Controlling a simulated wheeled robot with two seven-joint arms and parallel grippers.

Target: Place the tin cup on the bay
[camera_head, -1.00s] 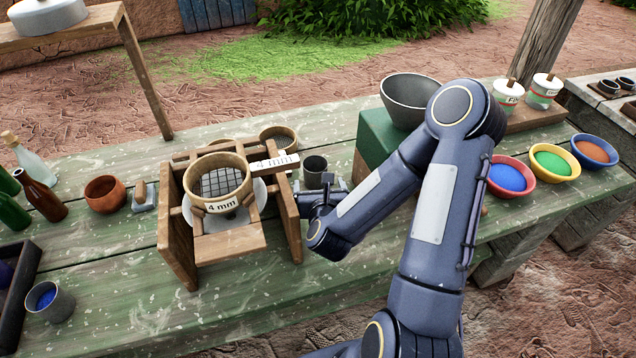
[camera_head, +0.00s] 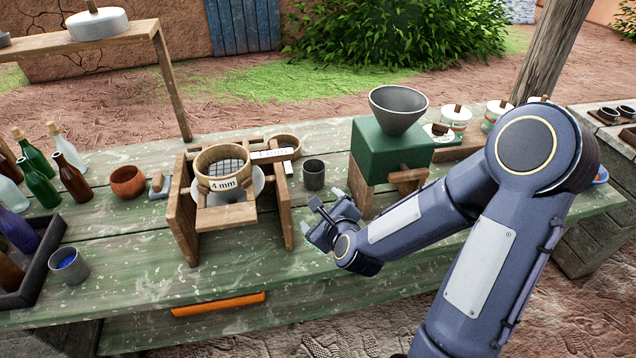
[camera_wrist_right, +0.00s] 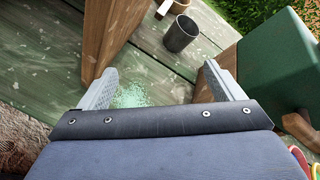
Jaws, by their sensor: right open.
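The tin cup, a dark grey cup (camera_head: 314,174), stands upright on the green table, right of the wooden sieve stand. It also shows in the right wrist view (camera_wrist_right: 181,34), beyond my fingers and apart from them. My right gripper (camera_head: 328,212) is open and empty, in front of the cup and slightly to its right; its two fingers show apart in the right wrist view (camera_wrist_right: 162,84). I cannot tell which place is the bay. My left gripper is not in view.
The sieve stand (camera_head: 183,218) holds a round sieve (camera_head: 222,166) marked 4 mm. A green block-shaped mill (camera_head: 385,152) with a grey funnel stands right of the cup. Bottles (camera_head: 72,178) and a dark tray (camera_head: 45,262) are at left. The table front is mostly clear.

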